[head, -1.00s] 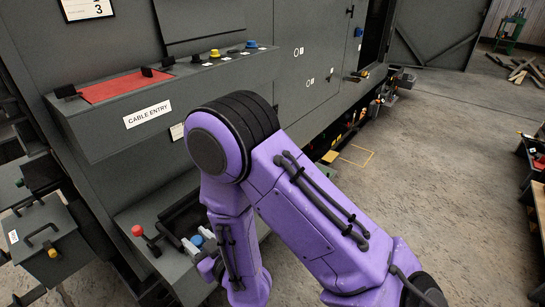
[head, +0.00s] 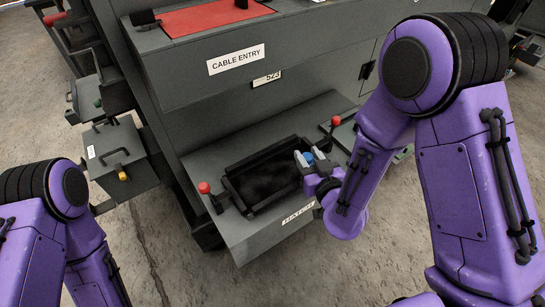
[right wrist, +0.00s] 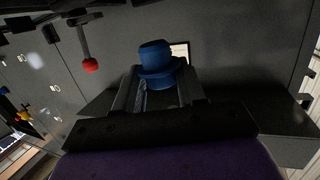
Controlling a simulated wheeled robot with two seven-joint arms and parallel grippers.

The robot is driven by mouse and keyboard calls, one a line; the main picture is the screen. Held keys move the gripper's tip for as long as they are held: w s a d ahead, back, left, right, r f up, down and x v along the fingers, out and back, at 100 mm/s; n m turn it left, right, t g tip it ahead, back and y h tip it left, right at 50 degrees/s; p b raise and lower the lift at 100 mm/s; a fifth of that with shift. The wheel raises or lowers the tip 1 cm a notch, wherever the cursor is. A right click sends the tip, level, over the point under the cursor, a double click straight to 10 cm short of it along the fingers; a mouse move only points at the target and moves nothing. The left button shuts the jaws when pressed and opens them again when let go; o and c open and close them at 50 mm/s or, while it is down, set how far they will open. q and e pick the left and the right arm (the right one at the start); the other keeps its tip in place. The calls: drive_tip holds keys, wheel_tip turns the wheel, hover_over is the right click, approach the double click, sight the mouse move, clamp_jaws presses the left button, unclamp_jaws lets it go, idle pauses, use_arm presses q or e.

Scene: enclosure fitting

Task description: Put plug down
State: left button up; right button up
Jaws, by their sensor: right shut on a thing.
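My right gripper (head: 308,164) is shut on a blue plug (head: 308,157). It holds the plug over the right side of the black-framed hatch opening (head: 262,180) on the low grey ledge. In the right wrist view the blue plug (right wrist: 157,63) stands between the fingertips, with a wider rim below its round top. I cannot tell whether it touches anything beneath. My left arm is at the lower left of the head view, but its gripper is out of frame.
Red-knobbed levers stand left (head: 204,188) and right (head: 335,121) of the opening. The HATCH label (head: 298,214) is on the ledge front. The CABLE ENTRY shelf (head: 190,75) with a red panel overhangs behind. A grey box (head: 116,158) stands at left.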

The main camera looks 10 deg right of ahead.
drive_tip(key=s+d+r+n+y+b, duration=0.25)
drive_tip(key=d+r+y+b, duration=0.2)
drive_tip(key=d+r, duration=0.3)
drive_tip(key=shift+n+g+y, duration=0.25)
drive_tip(key=shift+g+y, duration=0.1)
drive_tip(key=shift+g, duration=0.25)
drive_tip(key=w+a+f, duration=0.1)
drive_tip(key=a+f, duration=0.1)
drive_tip(key=a, duration=0.1)
drive_tip(key=w+a+f+p, duration=0.1)
drive_tip(key=a, duration=0.2)
drive_tip(key=w+a+f+p, duration=0.1)
drive_tip(key=w+a+f, duration=0.1)
drive_tip(key=shift+a+f, duration=0.3)
drive_tip(key=shift+a, duration=0.1)
drive_tip(key=a+f, duration=0.1)
drive_tip(key=f, duration=0.1)
drive_tip(key=a+f, duration=0.2)
drive_tip(key=f, duration=0.1)
drive_tip(key=a+f, duration=0.1)
drive_tip(key=f, duration=0.2)
drive_tip(key=shift+w+a+b, duration=0.15)
drive_tip(key=shift+a+b, duration=0.05)
drive_tip(key=shift+b, duration=0.1)
drive_tip(key=shift+f, duration=0.25)
drive_tip(key=shift+f+b, duration=0.6)
